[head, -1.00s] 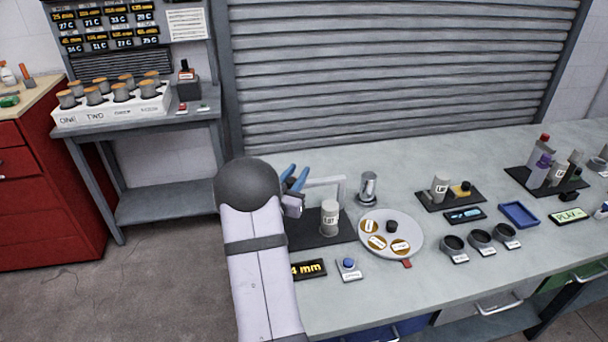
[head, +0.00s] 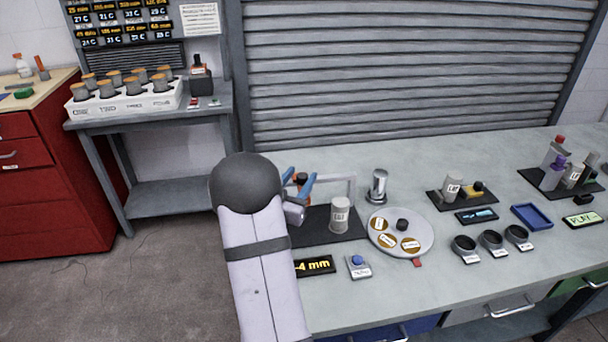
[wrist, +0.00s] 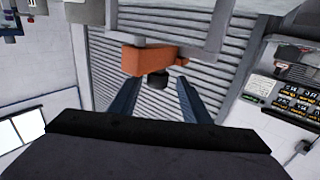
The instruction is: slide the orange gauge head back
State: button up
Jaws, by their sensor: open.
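The orange gauge head (wrist: 145,59) shows in the wrist view as an orange block with a short dark round piece below it. In the head view only a small orange part (head: 302,177) shows, between my gripper's blue fingers. My gripper (wrist: 158,82) is open, with one finger on each side of the dark piece; I cannot tell whether either touches. In the head view my gripper (head: 300,177) is at the left end of the grey gantry frame (head: 352,190). A grey labelled can (head: 340,216) stands upright on the black base (head: 313,226).
In front lie a display reading about "-4 mm" (head: 315,266) and a blue button box (head: 358,266). A round tray (head: 427,244) with brown discs and a metal cylinder (head: 378,186) stand right of the base.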

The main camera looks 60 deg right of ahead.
jog(key=shift+s+a, duration=0.15)
jog(key=shift+a, duration=0.55)
jog(key=shift+s+a, duration=0.1)
jog(key=shift+a, duration=0.55)
